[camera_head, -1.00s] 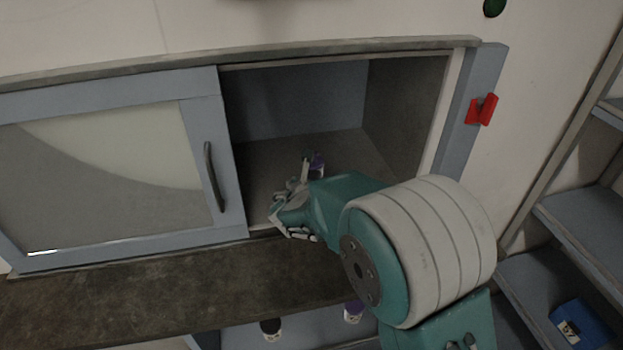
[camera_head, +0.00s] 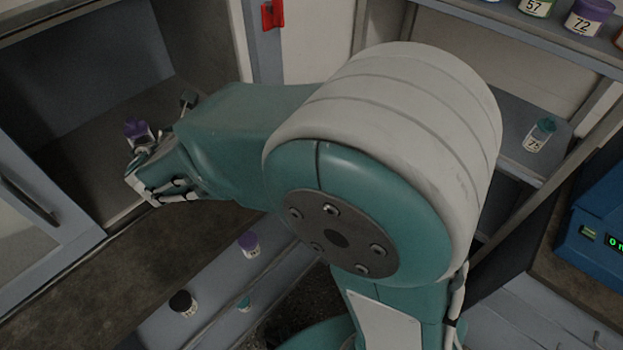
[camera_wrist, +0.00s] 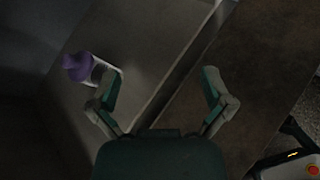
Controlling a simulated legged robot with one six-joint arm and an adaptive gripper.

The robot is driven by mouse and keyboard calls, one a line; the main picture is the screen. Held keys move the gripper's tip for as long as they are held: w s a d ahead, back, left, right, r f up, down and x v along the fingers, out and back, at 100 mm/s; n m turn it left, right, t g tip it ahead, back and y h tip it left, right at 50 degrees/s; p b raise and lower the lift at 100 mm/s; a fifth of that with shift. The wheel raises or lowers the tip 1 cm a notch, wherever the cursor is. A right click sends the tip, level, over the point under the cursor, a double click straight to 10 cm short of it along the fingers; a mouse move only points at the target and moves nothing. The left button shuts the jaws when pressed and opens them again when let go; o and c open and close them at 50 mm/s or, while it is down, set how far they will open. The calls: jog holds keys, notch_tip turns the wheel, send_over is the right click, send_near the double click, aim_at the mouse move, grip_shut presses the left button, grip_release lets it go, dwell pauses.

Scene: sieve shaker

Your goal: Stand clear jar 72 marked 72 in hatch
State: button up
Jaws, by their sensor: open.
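A clear jar with a purple lid (camera_head: 138,130) stands on the floor of the open hatch (camera_head: 92,165) in the head view, partly hidden by my gripper (camera_head: 150,165). Its label cannot be read. In the wrist view the same purple-lidded jar (camera_wrist: 78,68) is at the left, just outside my left finger. My gripper (camera_wrist: 160,76) is open, with nothing between its fingers; whether a finger touches the jar, I cannot tell. Another purple-lidded jar (camera_head: 588,18), marked 72, stands on the upper right shelf.
The hatch's sliding door (camera_head: 35,215) is at the left, a red latch (camera_head: 272,15) at its right frame. Several small jars, including a black-lidded one (camera_head: 183,303), stand on the ledge below. A teal-lidded jar (camera_head: 540,135) and a blue device (camera_head: 597,235) are at right.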

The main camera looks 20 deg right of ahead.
jog(key=s+d+r+m+g+h, duration=0.1)
jog(key=s+d+r+m+g, duration=0.1)
jog(key=s+d+m, duration=0.5)
jog(key=s+d+r+m+g+h, duration=0.25)
jog(key=d+m, duration=0.55)
jog(key=d, duration=0.5)
jog(key=s+d+m+g+y, duration=0.1)
jog(key=s+d+m+y, duration=0.1)
jog(key=s+m, duration=0.5)
jog(key=s+d+m+g+y, duration=0.1)
jog(key=s+m+y, duration=0.2)
jog(key=s+m, duration=0.4)
jog(key=shift+s+d+f+m, duration=0.25)
jog(key=shift+s+d+m, duration=0.15)
jog(key=shift+m, duration=0.1)
jog(key=shift+y, duration=0.25)
